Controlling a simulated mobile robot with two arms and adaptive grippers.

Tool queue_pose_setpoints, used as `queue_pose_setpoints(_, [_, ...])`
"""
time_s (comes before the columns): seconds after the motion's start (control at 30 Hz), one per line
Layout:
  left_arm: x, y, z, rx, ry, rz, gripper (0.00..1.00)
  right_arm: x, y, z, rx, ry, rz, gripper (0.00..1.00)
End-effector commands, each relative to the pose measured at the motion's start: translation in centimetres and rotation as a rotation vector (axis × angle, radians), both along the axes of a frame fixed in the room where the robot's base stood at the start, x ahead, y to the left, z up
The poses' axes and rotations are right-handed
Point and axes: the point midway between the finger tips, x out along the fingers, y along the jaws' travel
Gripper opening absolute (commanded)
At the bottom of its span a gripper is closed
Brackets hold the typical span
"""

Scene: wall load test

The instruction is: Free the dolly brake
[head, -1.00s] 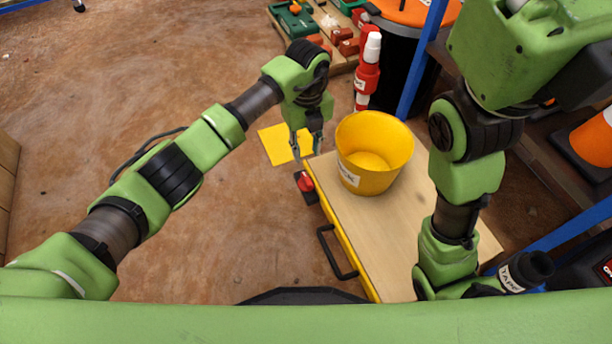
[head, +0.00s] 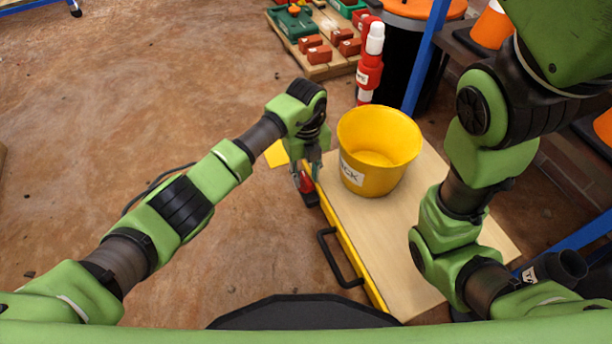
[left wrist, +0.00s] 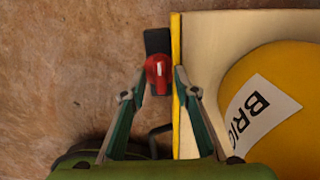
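The dolly (head: 430,215) has a pale wooden top, a yellow edge and a black handle. A red brake lever (head: 307,183) on a dark plate sits at its left edge. The lever (left wrist: 156,72) also shows in the left wrist view, between the finger ends. My left gripper (head: 306,172) is open and points down at the lever. In the left wrist view, its fingers (left wrist: 161,80) stand apart, one on each side of the lever; I cannot tell whether they touch it. My right arm is at the right of the head view, its gripper out of sight.
A yellow bucket (head: 374,170) with a partly hidden label stands on the dolly, close to my left gripper. A red and white post (head: 369,65), a blue upright (head: 428,55) and a black bin stand behind.

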Motion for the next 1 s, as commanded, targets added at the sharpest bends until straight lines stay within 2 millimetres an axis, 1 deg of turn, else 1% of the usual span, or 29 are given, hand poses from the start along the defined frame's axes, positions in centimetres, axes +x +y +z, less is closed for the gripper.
queue_pose_setpoints(0.13, [0.0,0.0,0.0,0.000,0.000,0.000,0.28,0.0,0.0,0.0,0.000,0.000,0.000,0.28])
queue_pose_setpoints(0.17, [0.0,0.0,0.0,0.000,0.000,0.000,0.23,0.0,0.0,0.0,0.000,0.000,0.000,0.28])
queue_pose_setpoints(0.2, [0.0,0.0,0.0,0.000,0.000,0.000,0.12,0.0,0.0,0.0,0.000,0.000,0.000,0.28])
queue_pose_setpoints(0.23, [0.0,0.0,0.0,0.000,0.000,0.000,0.04,0.0,0.0,0.0,0.000,0.000,0.000,0.28])
queue_pose_setpoints(0.27, [0.0,0.0,0.0,0.000,0.000,0.000,0.00,0.0,0.0,0.0,0.000,0.000,0.000,0.28])
queue_pose_setpoints(0.67, [0.0,0.1,0.2,0.002,-0.001,-0.031,0.00,0.0,0.0,0.4,0.000,0.000,0.000,0.28])
queue_pose_setpoints(0.87, [0.1,0.1,0.4,0.002,-0.002,-0.131,0.00,0.0,0.0,1.3,0.000,0.000,0.000,0.28])
queue_pose_setpoints(1.0, [0.1,0.1,0.4,0.002,-0.002,-0.242,0.00,0.0,0.0,2.0,0.000,0.001,0.000,0.28])
